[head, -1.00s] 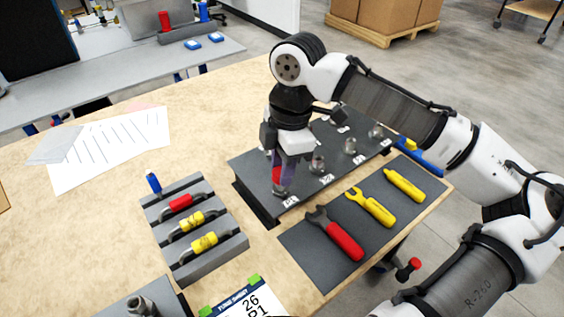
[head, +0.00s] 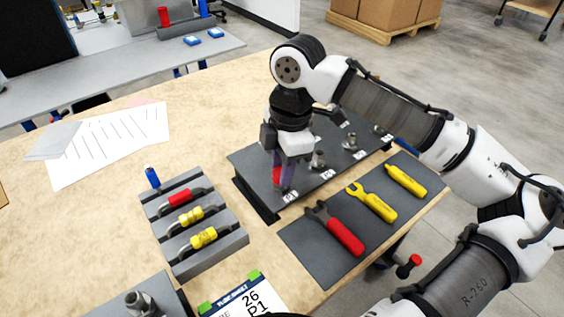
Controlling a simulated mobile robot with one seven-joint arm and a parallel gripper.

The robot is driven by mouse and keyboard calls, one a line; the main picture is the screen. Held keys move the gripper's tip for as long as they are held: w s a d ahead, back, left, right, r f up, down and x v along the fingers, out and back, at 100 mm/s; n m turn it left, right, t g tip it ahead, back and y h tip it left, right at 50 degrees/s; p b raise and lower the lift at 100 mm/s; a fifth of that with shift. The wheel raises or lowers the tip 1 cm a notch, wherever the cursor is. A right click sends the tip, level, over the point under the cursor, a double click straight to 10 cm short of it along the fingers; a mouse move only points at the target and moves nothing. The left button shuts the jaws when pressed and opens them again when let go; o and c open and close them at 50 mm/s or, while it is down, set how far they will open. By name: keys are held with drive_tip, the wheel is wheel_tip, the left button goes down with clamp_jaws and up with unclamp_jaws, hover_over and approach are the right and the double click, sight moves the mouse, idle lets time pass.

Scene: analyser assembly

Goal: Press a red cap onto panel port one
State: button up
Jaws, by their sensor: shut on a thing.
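My gripper (head: 282,178) points down over the near left end of the dark panel (head: 255,187). It is shut on a red cap (head: 276,176), which shows between the purple-tinted fingers. The cap sits at the port nearest the panel's front left corner, beside a white label (head: 290,197). The fingers cover most of the cap and the port, so I cannot tell whether the cap is seated. More metal ports (head: 318,160) stand along the panel to the right, uncapped.
A grey rack (head: 222,258) at left holds pieces with red and yellow grips. A blue-capped piece (head: 152,177) stands by it. A dark mat (head: 300,262) in front of the panel carries a red-handled tool (head: 338,232) and yellow tools (head: 375,203). Papers (head: 110,140) lie at far left.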

drive_tip(key=shift+f, duration=0.3)
drive_tip(key=o, duration=1)
drive_tip(key=shift+o, duration=0.2)
drive_tip(key=shift+r, duration=0.1)
wheel_tip(320, 180, up, 14)
drive_tip(key=d, duration=0.1)
drive_tip(key=shift+w+d+f+p, duration=0.2)
drive_tip(key=shift+w+d+p, duration=0.1)
